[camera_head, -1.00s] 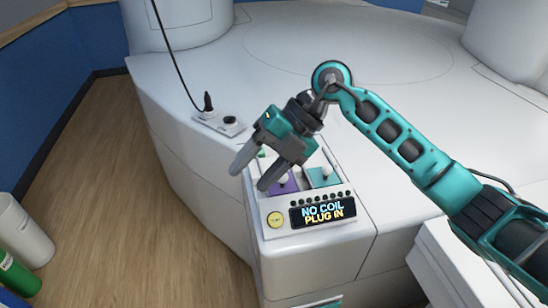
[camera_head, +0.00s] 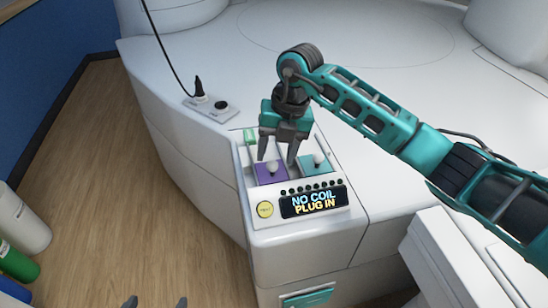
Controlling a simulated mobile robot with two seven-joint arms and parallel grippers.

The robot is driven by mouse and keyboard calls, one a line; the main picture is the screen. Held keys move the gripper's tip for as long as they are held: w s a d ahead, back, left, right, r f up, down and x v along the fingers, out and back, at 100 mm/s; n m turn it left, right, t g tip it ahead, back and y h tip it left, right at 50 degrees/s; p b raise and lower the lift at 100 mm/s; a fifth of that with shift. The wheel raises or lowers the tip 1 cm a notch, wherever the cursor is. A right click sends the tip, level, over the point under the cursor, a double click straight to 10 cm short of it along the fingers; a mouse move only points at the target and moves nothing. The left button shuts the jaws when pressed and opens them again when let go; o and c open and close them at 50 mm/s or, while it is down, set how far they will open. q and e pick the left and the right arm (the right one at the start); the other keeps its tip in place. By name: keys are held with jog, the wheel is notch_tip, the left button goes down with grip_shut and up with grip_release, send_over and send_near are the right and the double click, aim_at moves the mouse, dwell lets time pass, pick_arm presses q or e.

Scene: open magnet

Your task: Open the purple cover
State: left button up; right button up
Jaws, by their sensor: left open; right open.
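The purple cover (camera_head: 266,177) lies on the white console (camera_head: 297,240), with a pale round knob (camera_head: 272,167) on it. It looks shut. My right gripper (camera_head: 277,158) is open, pointing down at the cover, with one finger to each side of the knob in the picture. I cannot tell whether the fingers touch the cover. Only the fingertips of my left gripper (camera_head: 156,302) show at the bottom edge, apart and empty, far from the console.
A socket plate (camera_head: 211,106) with a black plug and cable sits behind left. White and green cylinders (camera_head: 18,262) stand at lower left. The wooden floor (camera_head: 130,190) is open.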

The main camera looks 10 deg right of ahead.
aim_at(271, 166)
jog(key=shift+a+f, duration=0.15)
jog(key=shift+f, duration=0.55)
jog(key=shift+a+f, duration=0.1)
jog(key=shift+f, duration=0.55)
jog(key=shift+c, duration=0.3)
jog(key=shift+w, duration=0.1)
grip_shut()
